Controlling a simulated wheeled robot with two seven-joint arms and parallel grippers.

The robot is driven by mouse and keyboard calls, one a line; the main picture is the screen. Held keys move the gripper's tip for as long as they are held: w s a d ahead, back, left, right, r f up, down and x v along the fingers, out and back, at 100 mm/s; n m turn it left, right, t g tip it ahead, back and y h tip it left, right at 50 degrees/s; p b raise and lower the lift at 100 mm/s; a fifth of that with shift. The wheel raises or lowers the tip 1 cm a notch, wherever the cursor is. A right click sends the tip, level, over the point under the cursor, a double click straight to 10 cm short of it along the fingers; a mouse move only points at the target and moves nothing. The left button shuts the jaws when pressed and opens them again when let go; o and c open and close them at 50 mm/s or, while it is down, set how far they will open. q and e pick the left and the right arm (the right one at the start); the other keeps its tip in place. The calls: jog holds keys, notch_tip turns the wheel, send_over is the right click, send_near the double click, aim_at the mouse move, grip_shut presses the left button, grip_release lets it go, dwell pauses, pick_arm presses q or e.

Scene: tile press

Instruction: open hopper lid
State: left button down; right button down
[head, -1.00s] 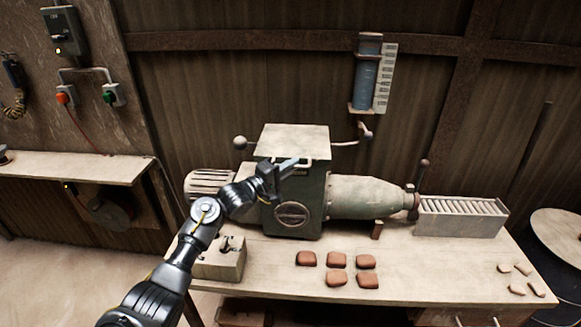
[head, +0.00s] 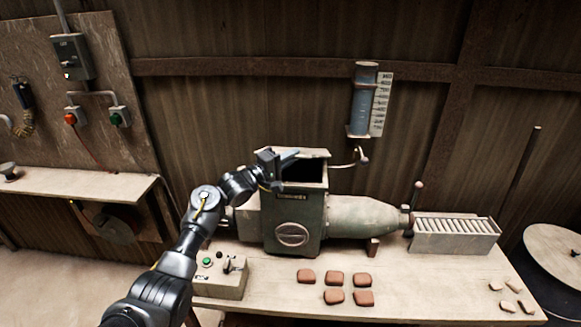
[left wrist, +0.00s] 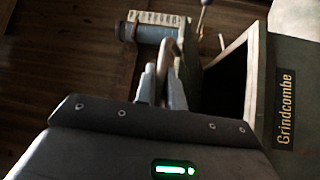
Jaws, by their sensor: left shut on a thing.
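The grey-green hopper (head: 293,222) stands on the bench, and its dark opening (head: 303,173) shows. Its pale lid (head: 312,153) is raised and seen nearly edge-on at the back of the opening. My left gripper (head: 288,158) is at the lid's left part, above the opening. In the left wrist view the gripper fingers (left wrist: 163,85) are shut on the lid's curved handle (left wrist: 184,62). The hopper's rim (left wrist: 232,52) and its Grindcombe label (left wrist: 286,108) show at the right there. My right gripper is not in view.
A control box (head: 222,279) with a green button stands at the bench's left. Several red-brown clay pieces (head: 334,278) lie in front of the hopper. A blue gauge cylinder (head: 363,100) hangs on the wall behind. A roller tray (head: 455,237) stands at right.

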pick_arm(q)
jog(key=shift+w+r+p, duration=0.1)
jog(key=shift+w+r, duration=0.35)
jog(key=shift+r, duration=0.4)
jog(key=shift+w+r+p, duration=0.15)
jog(key=shift+w+r, duration=0.35)
jog(key=shift+r, duration=0.3)
jog(key=shift+w+r+p, duration=0.1)
jog(key=shift+w+r, duration=0.35)
jog(key=shift+r, duration=0.4)
jog(key=c, duration=1.5)
grip_release()
